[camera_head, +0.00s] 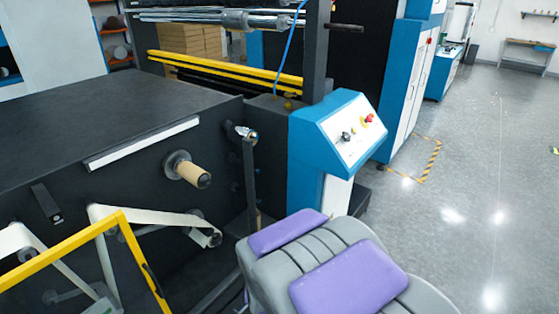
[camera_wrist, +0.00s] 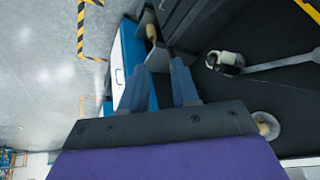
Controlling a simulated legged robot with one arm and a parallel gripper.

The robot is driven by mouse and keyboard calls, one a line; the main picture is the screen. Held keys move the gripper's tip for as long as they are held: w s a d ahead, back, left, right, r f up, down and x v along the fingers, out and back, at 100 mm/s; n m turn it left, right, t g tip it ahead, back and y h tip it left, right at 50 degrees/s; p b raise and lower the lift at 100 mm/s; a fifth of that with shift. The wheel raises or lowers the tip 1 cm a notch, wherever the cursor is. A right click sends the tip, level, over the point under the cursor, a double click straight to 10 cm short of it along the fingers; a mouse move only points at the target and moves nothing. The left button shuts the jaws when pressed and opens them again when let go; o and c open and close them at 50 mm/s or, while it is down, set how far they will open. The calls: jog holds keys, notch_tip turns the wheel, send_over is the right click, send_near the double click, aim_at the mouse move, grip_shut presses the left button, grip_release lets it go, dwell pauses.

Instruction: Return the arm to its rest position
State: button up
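My gripper (camera_wrist: 157,68) shows in the wrist view with its two grey-blue fingers apart and nothing held between them. Behind the fingers are the dark machine side and a blue and white cabinet. In the head view, purple and grey parts of my own body fill the bottom centre, in front of the machine. I cannot make out the fingers there.
A blue control console (camera_head: 332,135) with a red button stands close behind my purple and grey parts. A brown core (camera_head: 190,173) sticks out from the dark machine (camera_head: 130,150). A yellow frame (camera_head: 65,248) is at lower left. Open floor (camera_head: 485,190) lies to the right.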

jog(key=s+d+r+g, duration=0.2)
jog(key=s+d+r, duration=0.2)
jog(key=s+d, duration=0.2)
jog(key=s+d+r+g+h+b, duration=0.1)
jog(key=s+d+r, duration=0.3)
jog(key=s, duration=0.7)
jog(key=s+d+r+g, duration=0.4)
jog(key=s+d+r, duration=0.1)
jog(key=s+d, duration=0.3)
jog(key=shift+s+d+b, duration=0.15)
jog(key=shift+s+b, duration=0.2)
jog(key=shift+s, duration=0.25)
jog(key=shift+a+r, duration=0.1)
jog(key=shift+a, duration=0.1)
